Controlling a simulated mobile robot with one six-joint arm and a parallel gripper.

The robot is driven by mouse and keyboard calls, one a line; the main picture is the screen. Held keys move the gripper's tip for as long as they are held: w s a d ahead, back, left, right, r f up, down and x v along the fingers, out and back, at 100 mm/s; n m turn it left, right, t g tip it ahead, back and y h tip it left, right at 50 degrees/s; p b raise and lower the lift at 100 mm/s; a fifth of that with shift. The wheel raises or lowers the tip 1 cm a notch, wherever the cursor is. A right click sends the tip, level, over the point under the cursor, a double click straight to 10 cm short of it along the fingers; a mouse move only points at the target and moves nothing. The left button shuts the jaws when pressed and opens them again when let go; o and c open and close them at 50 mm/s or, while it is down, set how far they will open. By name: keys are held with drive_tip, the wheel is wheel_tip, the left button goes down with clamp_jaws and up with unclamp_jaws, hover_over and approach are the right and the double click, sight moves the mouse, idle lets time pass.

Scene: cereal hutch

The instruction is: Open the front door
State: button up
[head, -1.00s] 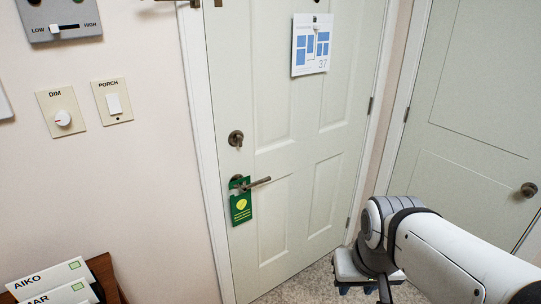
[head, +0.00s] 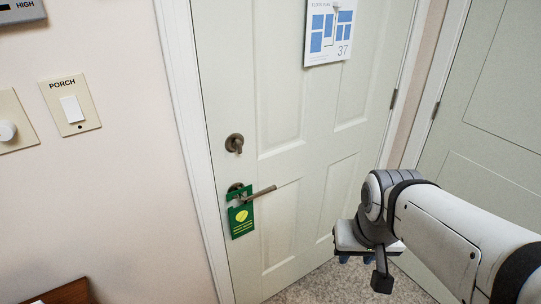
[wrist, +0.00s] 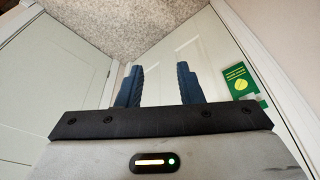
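The front door (head: 275,215) is pale, panelled and shut in its frame. A bronze lever handle (head: 264,192) points right near its left edge, and a green hang tag (head: 241,217) hangs from the handle. A round deadbolt with a thumb turn (head: 235,143) sits above it. My gripper (wrist: 160,85) shows two dark blue fingers, spread apart with nothing between them. In the head view my arm is at the right, apart from the handle, and hides most of the gripper. The green tag also shows right of the fingers in the wrist view (wrist: 239,82).
A floor-plan sheet (head: 329,35) marked 37 is on the door. A second pale door (head: 490,130) stands at the right. A porch switch (head: 72,109) and a dimmer knob (head: 7,131) are on the left wall. A wooden piece (head: 65,294) is at the lower left. Speckled floor (head: 315,285) is clear.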

drive_tip(key=w+f+m+t+b, duration=0.3)
drive_tip(key=w+f+t+b, duration=0.15)
drive_tip(key=w, duration=0.65)
drive_tip(key=m+t+y+b, duration=0.5)
drive_tip(key=m+y+b, duration=0.3)
drive_tip(key=y+b, duration=0.15)
approach(265, 193)
drive_tip(key=x, duration=0.4)
drive_tip(key=shift+h, duration=0.25)
drive_tip(key=b+x, duration=0.2)
drive_tip(key=x, duration=0.5)
drive_tip(key=shift+t, duration=0.25)
clamp_jaws()
